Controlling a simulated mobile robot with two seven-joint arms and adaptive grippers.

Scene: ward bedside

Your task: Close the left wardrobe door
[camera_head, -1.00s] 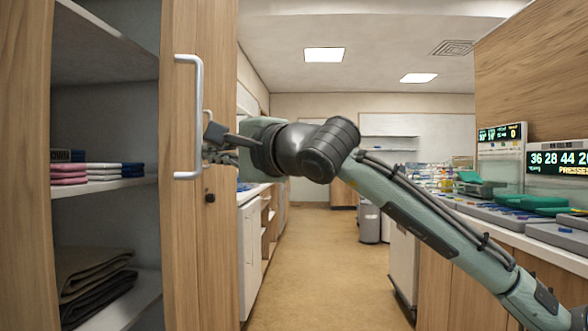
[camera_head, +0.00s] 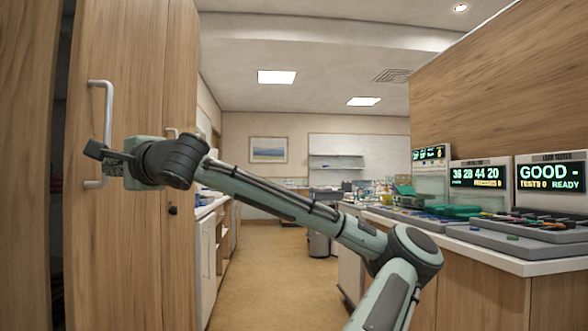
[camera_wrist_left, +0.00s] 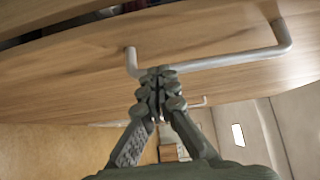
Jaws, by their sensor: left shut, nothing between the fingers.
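The left wardrobe door (camera_head: 128,240) is a wood panel at the left of the head view. It stands partly open, with a narrow dark gap between its left edge and the wood panel beside it. Its silver bar handle (camera_head: 108,112) is upright and also crosses the top of the left wrist view (camera_wrist_left: 225,58). My left gripper (camera_head: 100,156) is at the lower part of the handle, its fingers shut with nothing between them. In the left wrist view its fingertips (camera_wrist_left: 158,84) are close to the handle bar; I cannot tell if they touch. My right gripper is not in view.
The neighbouring wardrobe door (camera_head: 183,250) has a dark lock (camera_head: 173,210). A counter (camera_head: 505,262) with monitors (camera_head: 550,185) and trays stands on the right. The floor aisle (camera_head: 255,290) between is clear, with a grey bin (camera_head: 319,243) further back.

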